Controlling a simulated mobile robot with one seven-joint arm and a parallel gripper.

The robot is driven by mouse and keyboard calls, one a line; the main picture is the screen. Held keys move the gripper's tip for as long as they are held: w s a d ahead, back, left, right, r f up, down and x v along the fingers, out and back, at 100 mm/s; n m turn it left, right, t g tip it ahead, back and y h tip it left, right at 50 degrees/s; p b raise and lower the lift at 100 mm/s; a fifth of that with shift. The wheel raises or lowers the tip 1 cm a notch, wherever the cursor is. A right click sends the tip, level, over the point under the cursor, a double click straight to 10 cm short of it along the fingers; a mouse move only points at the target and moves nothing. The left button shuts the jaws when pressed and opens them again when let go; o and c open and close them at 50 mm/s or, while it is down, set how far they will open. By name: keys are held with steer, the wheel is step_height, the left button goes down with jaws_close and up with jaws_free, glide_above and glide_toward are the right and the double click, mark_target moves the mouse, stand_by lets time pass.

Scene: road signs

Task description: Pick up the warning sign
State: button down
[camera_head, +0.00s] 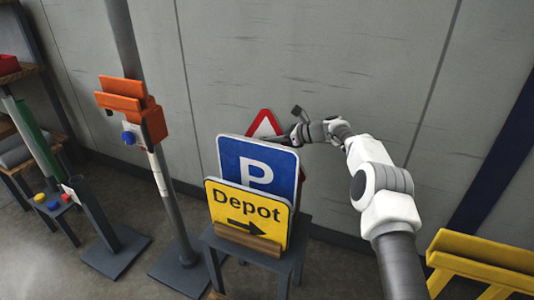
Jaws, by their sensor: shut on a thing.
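The warning sign (265,123) is a white triangle with a red border. Only its upper part shows, behind the blue parking sign (241,155). My gripper (287,136) is at the right edge of the warning sign and is shut on it. The fingertips are small and partly hidden in this view. The blue sign with a white P stands in front, and the yellow Depot sign (228,205) with a black arrow stands in front of that. Whether the warning sign's lower edge touches its support is hidden.
The signs stand on a small dark table (276,264), with a wooden holder (248,238) at the front. A grey post with an orange bracket (133,105) stands to the left. A yellow rack (485,262) is at the lower right. A grey wall (300,40) is behind.

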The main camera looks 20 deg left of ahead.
mark_target(271, 110)
steer(key=shift+r, duration=0.15)
step_height(271, 110, up, 10)
steer(key=p, duration=0.2)
steer(key=shift+p, duration=0.3)
